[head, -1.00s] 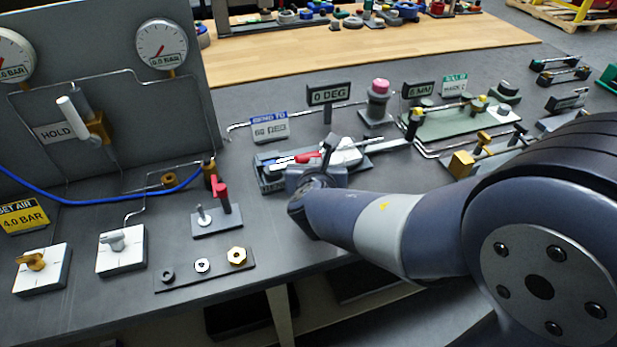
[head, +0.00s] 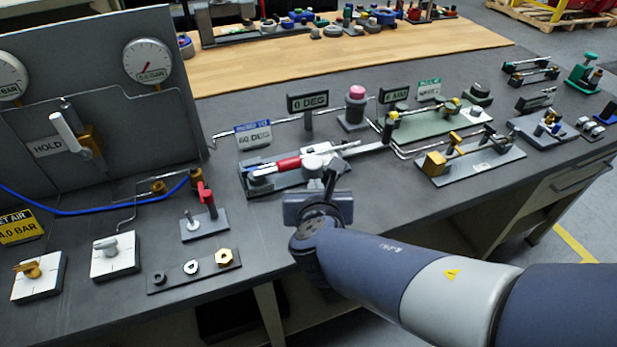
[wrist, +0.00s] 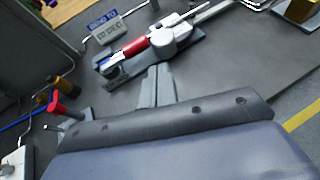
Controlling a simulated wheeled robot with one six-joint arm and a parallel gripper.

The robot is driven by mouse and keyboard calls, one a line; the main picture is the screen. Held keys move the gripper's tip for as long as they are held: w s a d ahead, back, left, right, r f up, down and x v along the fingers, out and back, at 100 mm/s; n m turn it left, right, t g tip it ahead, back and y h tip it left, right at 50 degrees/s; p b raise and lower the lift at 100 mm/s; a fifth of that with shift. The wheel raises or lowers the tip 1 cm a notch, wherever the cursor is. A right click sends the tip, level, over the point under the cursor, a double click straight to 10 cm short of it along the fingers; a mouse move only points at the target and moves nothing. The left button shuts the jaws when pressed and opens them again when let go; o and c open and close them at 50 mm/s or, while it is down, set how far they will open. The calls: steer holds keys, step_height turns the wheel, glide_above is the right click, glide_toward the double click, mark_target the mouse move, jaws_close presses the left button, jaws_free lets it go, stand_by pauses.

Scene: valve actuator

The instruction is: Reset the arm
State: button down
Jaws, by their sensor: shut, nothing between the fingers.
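My gripper (head: 330,180) is at the bench's front edge, just in front of the bending fixture (head: 290,170) with its red-handled lever. In the wrist view the gripper's fingers (wrist: 157,85) are together and empty, pointing at the bench. The fixture (wrist: 150,45) lies beyond the fingertips there, with a strip of bare bench between. Its red grip and grey pivot head are clear of the fingers. A sign reading 60 DEG (head: 254,135) and a display reading 0 DEG (head: 308,102) stand behind the fixture.
A plate with a red-handled valve (head: 205,222) and a strip with nuts (head: 193,267) lie to the left. A fixture with a brass block (head: 470,160) stands to the right. The gauge panel (head: 100,90) rises at the far left. The floor in front is open.

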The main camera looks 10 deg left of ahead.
steer(key=shift+s+d+r, duration=0.2)
steer(key=shift+s, duration=0.15)
steer(key=shift+s+d+r, duration=0.15)
steer(key=shift+s, duration=0.2)
steer(key=shift+w, duration=0.1)
